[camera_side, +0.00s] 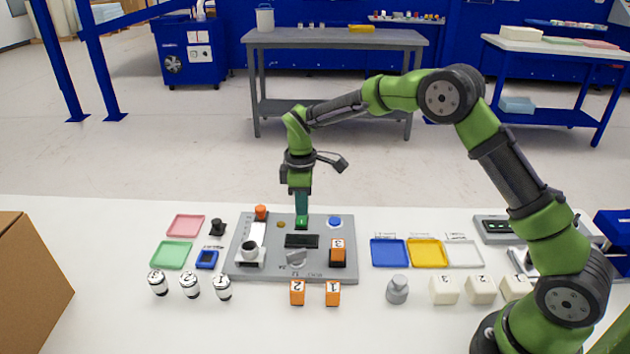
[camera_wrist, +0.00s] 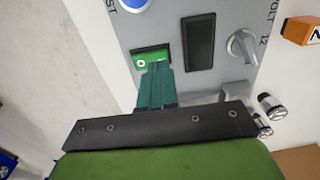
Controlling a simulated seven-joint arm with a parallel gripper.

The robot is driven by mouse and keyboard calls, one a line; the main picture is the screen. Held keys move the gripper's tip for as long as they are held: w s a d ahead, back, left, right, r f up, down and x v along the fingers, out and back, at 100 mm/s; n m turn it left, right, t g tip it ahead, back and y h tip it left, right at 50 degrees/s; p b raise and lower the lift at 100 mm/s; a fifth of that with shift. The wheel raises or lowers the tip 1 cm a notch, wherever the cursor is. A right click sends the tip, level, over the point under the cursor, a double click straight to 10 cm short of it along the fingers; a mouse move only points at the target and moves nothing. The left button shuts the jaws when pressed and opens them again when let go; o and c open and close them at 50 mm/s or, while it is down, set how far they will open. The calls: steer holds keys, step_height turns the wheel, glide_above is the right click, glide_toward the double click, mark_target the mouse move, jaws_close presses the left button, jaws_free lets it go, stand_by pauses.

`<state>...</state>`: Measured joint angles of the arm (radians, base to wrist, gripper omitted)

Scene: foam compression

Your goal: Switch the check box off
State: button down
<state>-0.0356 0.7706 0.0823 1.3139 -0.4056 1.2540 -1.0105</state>
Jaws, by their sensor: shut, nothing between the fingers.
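The check box is a grey panel (camera_side: 345,275) on the white table, also seen in the wrist view (camera_wrist: 222,82). Its green rocker switch (camera_side: 301,223) sits at its back middle; in the wrist view the switch (camera_wrist: 141,58) is lit green in a dark frame, with a white round mark. My gripper (camera_side: 302,213) points straight down over the switch. In the wrist view its teal fingers (camera_wrist: 158,66) are together and empty, covering part of the switch. I cannot tell whether the tips touch it. A dark display (camera_wrist: 199,40) is blank beside it.
The panel also carries a blue button (camera_side: 334,222), a grey rotary knob (camera_side: 297,257), an orange knob (camera_side: 261,212) and an orange block marked 3 (camera_side: 338,247). Coloured trays (camera_side: 428,240) lie right; black-and-white cylinders (camera_side: 190,284) stand front left; a cardboard box (camera_side: 30,285) is far left.

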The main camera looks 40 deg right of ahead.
mark_target(302, 222)
steer(key=shift+f, duration=1.2)
steer(key=shift+a+f, duration=0.1)
steer(key=shift+f, duration=0.2)
steer(key=shift+w+d+r, duration=0.25)
steer(key=shift+w+d, duration=0.25)
steer(key=shift+d, duration=0.1)
steer(key=shift+r, duration=0.1)
